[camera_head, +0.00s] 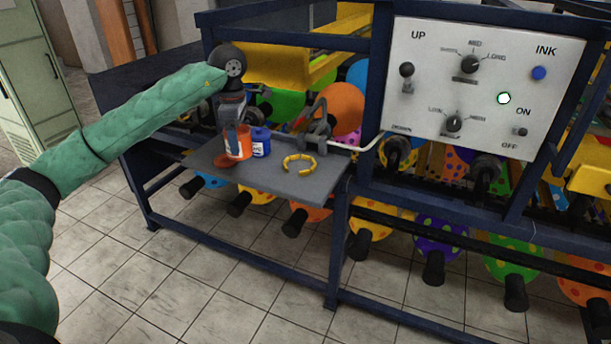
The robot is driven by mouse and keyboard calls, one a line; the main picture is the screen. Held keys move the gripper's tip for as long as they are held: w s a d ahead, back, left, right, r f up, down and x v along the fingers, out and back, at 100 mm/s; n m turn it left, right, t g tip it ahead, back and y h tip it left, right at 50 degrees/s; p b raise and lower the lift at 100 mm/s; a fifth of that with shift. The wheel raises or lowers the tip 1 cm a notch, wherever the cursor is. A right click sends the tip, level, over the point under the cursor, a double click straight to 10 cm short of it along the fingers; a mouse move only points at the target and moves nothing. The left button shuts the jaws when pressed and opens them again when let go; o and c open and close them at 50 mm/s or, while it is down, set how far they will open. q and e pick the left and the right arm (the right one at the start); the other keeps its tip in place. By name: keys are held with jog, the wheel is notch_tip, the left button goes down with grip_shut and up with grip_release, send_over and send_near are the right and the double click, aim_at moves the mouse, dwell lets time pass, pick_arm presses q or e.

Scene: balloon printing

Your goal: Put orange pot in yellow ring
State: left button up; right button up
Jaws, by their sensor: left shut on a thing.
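The orange pot (240,150) with a pale label stands upright at the left part of the grey shelf (298,188). My left gripper (236,128) reaches down from above and is shut on the orange pot. Whether the pot's base touches the shelf is hard to tell. The yellow ring (300,163) lies on the shelf to the right of the pot, empty. My right gripper is not in view.
A blue pot (261,145) stands close to the right of the orange pot. An orange-red ring (224,160) lies at the shelf's left. A grey metal clamp-like part (316,127) is behind the yellow ring. The white control panel (484,85) is at right.

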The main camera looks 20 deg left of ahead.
aim_at(244, 149)
pick_arm(q)
jog(key=shift+s+d+f, duration=0.25)
jog(key=shift+s+d, duration=0.15)
jog(key=shift+s+d+f+m, duration=0.2)
jog(key=shift+d+m, duration=0.1)
jog(key=shift+m, duration=0.1)
jog(key=shift+w+d+f+m, duration=0.15)
jog(key=shift+f+m, duration=0.1)
jog(key=shift+f, duration=0.35)
jog(key=shift+w+d+f+m, duration=0.1)
jog(key=shift+f+m, duration=0.15)
jog(key=shift+f, duration=0.3)
jog(key=s+d+f+m, duration=0.5)
jog(key=d+f+m, duration=0.5)
jog(key=d+f, duration=0.1)
jog(key=s+d+f+m, duration=0.4)
jog(key=d+f+m, duration=0.6)
jog(key=f, duration=0.1)
jog(key=shift+s+d+f, duration=0.3)
jog(key=shift+s+d, duration=0.05)
jog(key=shift+d, duration=0.05)
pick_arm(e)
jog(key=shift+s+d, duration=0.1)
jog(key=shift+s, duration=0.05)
